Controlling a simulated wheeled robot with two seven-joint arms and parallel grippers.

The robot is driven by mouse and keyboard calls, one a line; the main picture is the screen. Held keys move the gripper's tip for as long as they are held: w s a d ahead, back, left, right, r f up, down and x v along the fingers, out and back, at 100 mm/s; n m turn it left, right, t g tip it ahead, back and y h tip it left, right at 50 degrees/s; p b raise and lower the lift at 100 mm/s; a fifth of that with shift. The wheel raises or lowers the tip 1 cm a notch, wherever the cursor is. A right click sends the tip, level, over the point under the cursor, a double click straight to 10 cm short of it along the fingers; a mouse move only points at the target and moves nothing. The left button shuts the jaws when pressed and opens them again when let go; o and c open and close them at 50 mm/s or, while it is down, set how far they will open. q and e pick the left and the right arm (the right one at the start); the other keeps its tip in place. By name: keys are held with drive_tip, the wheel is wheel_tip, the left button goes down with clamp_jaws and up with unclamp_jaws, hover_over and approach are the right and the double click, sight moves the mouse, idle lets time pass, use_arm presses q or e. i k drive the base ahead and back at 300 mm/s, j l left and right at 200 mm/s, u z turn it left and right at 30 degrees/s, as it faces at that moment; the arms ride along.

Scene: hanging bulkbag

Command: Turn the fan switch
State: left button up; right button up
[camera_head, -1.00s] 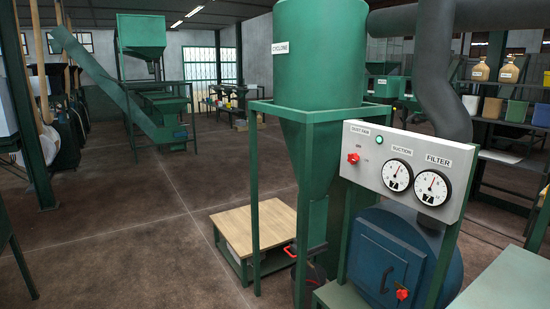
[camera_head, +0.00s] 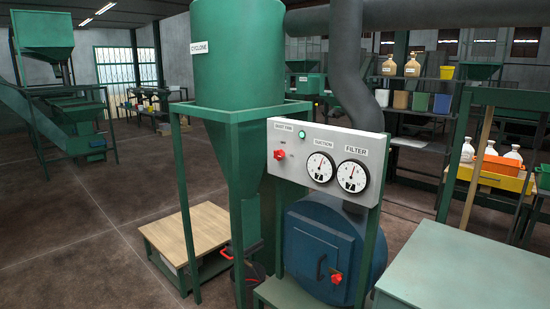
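The fan switch (camera_head: 279,154) is a red knob at the left of a pale control panel (camera_head: 330,139). A "DUST FAN" label and a green lamp (camera_head: 301,134) sit above it. Two round dials, the suction gauge (camera_head: 320,167) and the filter gauge (camera_head: 352,176), are to its right. The panel stands on green posts in front of the green cyclone (camera_head: 238,60) and above a blue round drum (camera_head: 318,245) with a red-handled door. Neither of my grippers shows in the head view.
A low wooden-topped platform (camera_head: 187,235) stands left of the cyclone. A pale green table (camera_head: 465,270) fills the lower right. Behind it a rack holds an orange bin (camera_head: 503,165) and white bottles. Open brown floor (camera_head: 80,240) lies at the left.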

sight(278, 155)
drive_tip(key=z, duration=0.35)
drive_tip(key=i+j+z, duration=0.35)
drive_tip(key=j+z, duration=0.2)
drive_tip(key=i+j+z, duration=0.1)
drive_tip(key=j+z, duration=0.15)
drive_tip(key=j, duration=0.2)
